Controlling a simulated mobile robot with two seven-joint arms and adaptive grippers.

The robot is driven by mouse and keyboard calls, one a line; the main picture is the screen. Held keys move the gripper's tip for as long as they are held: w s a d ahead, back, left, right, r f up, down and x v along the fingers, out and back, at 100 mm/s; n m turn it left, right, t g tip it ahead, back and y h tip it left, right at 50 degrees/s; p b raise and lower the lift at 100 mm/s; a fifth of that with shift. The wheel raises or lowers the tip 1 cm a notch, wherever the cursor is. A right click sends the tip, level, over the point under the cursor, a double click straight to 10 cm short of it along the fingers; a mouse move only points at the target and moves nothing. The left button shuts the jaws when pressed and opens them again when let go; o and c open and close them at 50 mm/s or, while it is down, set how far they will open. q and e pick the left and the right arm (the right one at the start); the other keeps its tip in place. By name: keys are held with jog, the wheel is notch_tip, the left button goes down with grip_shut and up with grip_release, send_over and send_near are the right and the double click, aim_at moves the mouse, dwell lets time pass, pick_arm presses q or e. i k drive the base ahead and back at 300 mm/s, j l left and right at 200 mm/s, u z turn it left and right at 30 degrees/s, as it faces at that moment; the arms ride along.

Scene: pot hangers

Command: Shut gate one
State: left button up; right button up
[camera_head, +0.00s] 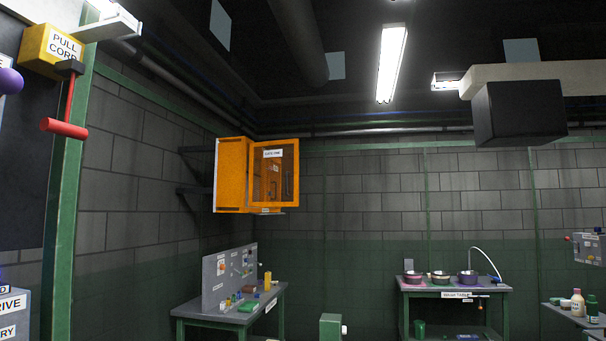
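An orange wall cabinet (232,176) is mounted high on the left wall near the back corner. Its orange-framed front panel (297,172) has a dark see-through middle and a small white label (273,153), which seems to read "gate one" but is too small to be sure. The panel is seen at an angle, and I cannot tell whether it stands ajar or fully closed. Neither of my grippers is in view.
A table with an upright grey panel (228,277) and small items stands below the cabinet. A bench with several bowls (440,276) is at the back wall. A red pull handle (64,128) hangs at the left. A dark box (519,112) hangs overhead at right.

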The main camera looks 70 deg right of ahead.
aim_at(274, 153)
jog(key=z, duration=2.2)
jog(key=i+l+z, duration=0.15)
jog(key=l, duration=0.2)
jog(key=l+z, duration=0.15)
jog(key=l, duration=0.2)
jog(key=i+l+z, duration=0.15)
jog(key=l, duration=0.2)
jog(key=i+l+z, duration=0.25)
jog(key=i+l, duration=0.2)
jog(key=i+l+z, duration=0.15)
jog(key=i, duration=0.35)
jog(key=i+l+z, duration=0.1)
jog(key=i+l, duration=0.15)
jog(key=i, duration=0.15)
jog(key=i+u, duration=0.5)
jog(key=i+l+u, duration=0.35)
jog(key=i+u, duration=0.15)
jog(key=i+l+u, duration=0.15)
jog(key=u, duration=0.3)
jog(key=i+l+u, duration=0.25)
jog(key=u, duration=0.15)
jog(key=i+l+u, duration=0.3)
jog(key=u, duration=0.15)
jog(key=i+l+u, duration=0.1)
jog(key=l+u, duration=0.3)
jog(key=i+l+u, duration=0.1)
jog(key=l+u, duration=0.35)
jog(key=j, duration=0.1)
